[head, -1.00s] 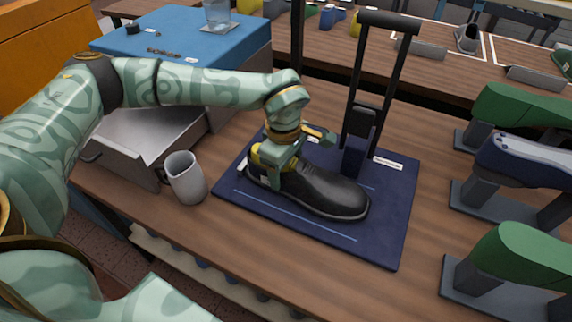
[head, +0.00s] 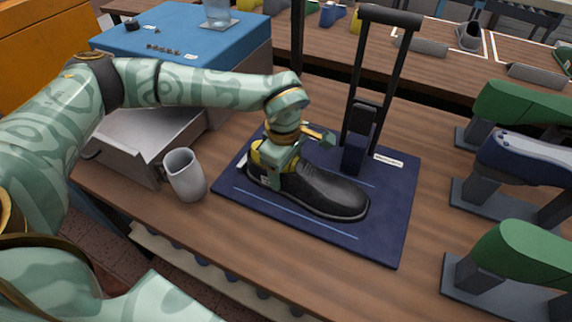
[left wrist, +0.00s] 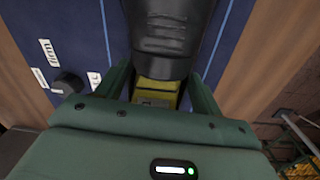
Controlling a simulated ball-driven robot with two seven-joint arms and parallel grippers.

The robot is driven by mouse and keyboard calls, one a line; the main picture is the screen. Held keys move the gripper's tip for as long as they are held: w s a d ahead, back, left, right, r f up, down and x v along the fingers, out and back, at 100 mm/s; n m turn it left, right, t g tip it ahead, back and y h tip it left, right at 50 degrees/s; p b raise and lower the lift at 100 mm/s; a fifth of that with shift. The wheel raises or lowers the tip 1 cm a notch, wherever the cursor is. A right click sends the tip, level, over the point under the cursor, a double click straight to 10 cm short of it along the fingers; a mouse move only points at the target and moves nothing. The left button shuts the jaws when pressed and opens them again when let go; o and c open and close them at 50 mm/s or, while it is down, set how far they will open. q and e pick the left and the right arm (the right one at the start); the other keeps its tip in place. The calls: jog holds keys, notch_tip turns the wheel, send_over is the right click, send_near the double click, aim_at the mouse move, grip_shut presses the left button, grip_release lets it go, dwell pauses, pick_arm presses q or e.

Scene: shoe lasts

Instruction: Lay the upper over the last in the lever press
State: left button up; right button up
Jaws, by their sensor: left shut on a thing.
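The black shoe upper (head: 325,190) lies along the front of the lever press (head: 362,122), toe to the right. The yellow last (head: 257,155) shows at its heel end. In the left wrist view the upper (left wrist: 172,38) reaches over most of the last, and the yellow (left wrist: 158,90) shows between my fingers. My left gripper (head: 290,163) is shut on the upper near its heel end, one finger on each side. How closely the upper sits on the last underneath is hidden. My right gripper is not in view.
The press stands on a navy board (head: 385,235). A grey mug (head: 186,176) stands left of it. Several lasts on stands, green (head: 520,262) and blue (head: 530,158), line the right side. A blue-topped cabinet (head: 130,40) is behind left. Wood in front of the board is clear.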

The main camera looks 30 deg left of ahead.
pick_arm(q)
jog(key=o, duration=1.1)
notch_tip(320, 180, up, 16)
jog(key=p, duration=0.4)
jog(key=shift+s, duration=0.4)
jog(key=shift+s, duration=0.1)
